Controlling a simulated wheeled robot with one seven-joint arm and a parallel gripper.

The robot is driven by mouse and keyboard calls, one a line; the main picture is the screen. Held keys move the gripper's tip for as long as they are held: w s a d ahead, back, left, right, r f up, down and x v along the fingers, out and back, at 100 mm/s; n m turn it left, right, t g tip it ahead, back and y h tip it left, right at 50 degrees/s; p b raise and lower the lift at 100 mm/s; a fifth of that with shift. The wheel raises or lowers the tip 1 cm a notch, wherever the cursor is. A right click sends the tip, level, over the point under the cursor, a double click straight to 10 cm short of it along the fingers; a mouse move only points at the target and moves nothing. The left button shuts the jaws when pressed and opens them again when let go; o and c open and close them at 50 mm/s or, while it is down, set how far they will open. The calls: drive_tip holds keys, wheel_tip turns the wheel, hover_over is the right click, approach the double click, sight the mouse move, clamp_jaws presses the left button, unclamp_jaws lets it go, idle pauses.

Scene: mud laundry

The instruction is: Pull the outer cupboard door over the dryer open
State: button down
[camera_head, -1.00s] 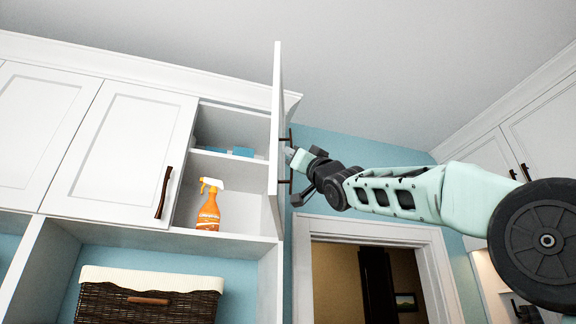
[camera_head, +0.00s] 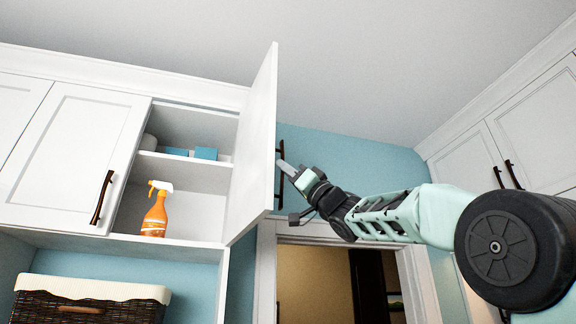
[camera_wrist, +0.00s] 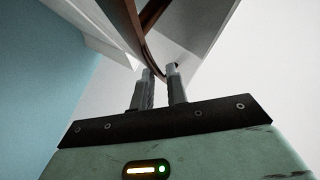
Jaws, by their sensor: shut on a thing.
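The outer cupboard door (camera_head: 254,145) is white and stands swung out from its cupboard (camera_head: 183,175), with its inner face showing. Its dark handle (camera_head: 279,182) is on the far, outer face, to the right in the head view. My gripper (camera_head: 285,168) is at this handle. In the wrist view the dark curved handle (camera_wrist: 152,45) passes at the fingertips of my gripper (camera_wrist: 160,72), which is shut on it. The door panel (camera_wrist: 205,28) rises behind the handle there.
An orange spray bottle (camera_head: 155,210) stands on the lower shelf, and blue boxes (camera_head: 205,153) lie on the upper one. A shut cupboard door (camera_head: 75,155) is to the left. A wicker basket (camera_head: 90,300) sits below. A doorway (camera_head: 315,280) and tall cabinets (camera_head: 535,125) are right.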

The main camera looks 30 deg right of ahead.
drive_tip(key=shift+w+d+f, duration=0.2)
drive_tip(key=shift+w+f, duration=0.15)
drive_tip(key=shift+w, duration=0.1)
drive_tip(key=c, duration=1.4)
unclamp_jaws()
drive_tip(key=shift+w+f, duration=0.1)
drive_tip(key=shift+w, duration=0.3)
drive_tip(key=shift+c, duration=0.2)
drive_tip(key=shift+s+a, duration=0.1)
drive_tip(key=shift+s, duration=0.1)
drive_tip(key=shift+s+r, duration=0.1)
drive_tip(key=shift+r, duration=0.1)
drive_tip(key=b+v, duration=1)
drive_tip(key=v, duration=0.7)
drive_tip(key=shift+f+b, duration=0.2)
drive_tip(key=shift+b, duration=0.15)
